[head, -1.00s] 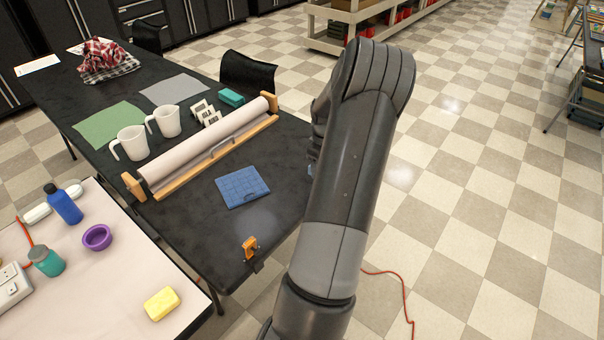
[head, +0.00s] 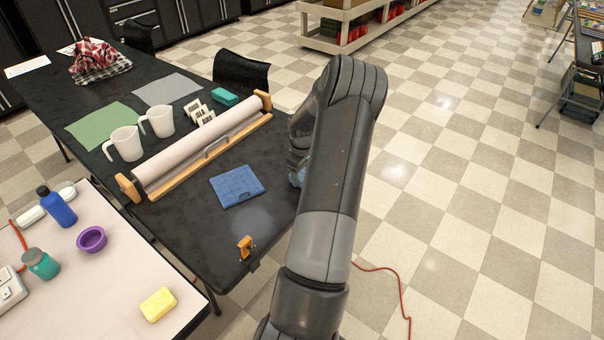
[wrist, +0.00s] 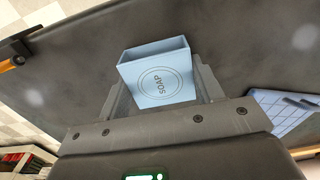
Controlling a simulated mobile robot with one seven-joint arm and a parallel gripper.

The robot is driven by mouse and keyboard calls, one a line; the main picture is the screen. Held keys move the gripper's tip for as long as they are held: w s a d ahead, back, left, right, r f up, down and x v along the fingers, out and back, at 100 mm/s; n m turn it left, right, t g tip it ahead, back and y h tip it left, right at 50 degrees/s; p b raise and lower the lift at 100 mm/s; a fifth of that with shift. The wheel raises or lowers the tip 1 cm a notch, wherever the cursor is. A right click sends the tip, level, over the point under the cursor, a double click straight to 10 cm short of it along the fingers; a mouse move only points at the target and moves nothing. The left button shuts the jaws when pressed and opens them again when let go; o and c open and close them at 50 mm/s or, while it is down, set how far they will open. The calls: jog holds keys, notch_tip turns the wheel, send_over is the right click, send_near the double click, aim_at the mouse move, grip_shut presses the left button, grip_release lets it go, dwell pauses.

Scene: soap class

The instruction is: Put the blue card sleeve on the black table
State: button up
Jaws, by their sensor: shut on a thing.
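In the head view only a small pale blue patch of the sleeve (head: 303,174) shows beside my arm, at the table's right edge; my arm hides most of the gripper. The black table (head: 205,235) spans the left of the head view and lies behind the sleeve in the wrist view (wrist: 245,45). I cannot tell the sleeve's height above it.
A blue gridded pad (head: 237,186) lies near the table's right side. An orange clamp (head: 246,247) stands on the near edge. A paper roll in a wooden holder (head: 190,155) crosses the table, with white mugs (head: 125,143) behind. Bare black surface surrounds the pad.

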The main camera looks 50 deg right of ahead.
jog(key=o, duration=0.9)
jog(key=shift+f, duration=0.1)
jog(key=shift+o, duration=0.2)
notch_tip(320, 180, up, 12)
jog(key=shift+r, duration=0.2)
jog(key=w+a+r+h, duration=0.1)
jog(key=a+r, duration=0.5)
jog(key=a, duration=0.3)
jog(key=w+a+r+t+h, duration=0.1)
jog(key=w+a+r, duration=0.1)
jog(key=a+r, duration=0.55)
jog(key=w+a+r, duration=0.1)
jog(key=a+r, duration=0.3)
jog(key=a, duration=0.6)
jog(key=s+a+r+t+y, duration=0.1)
jog(key=s+a+r+t, duration=0.1)
jog(key=s+a, duration=0.6)
jog(key=s+a+r+t+y, duration=0.1)
jog(key=s+a+r+t, duration=0.1)
jog(key=s+a, duration=0.6)
jog(key=shift+a+r+t, duration=0.3)
jog(key=shift+a+r, duration=0.1)
jog(key=shift+a, duration=2.85)
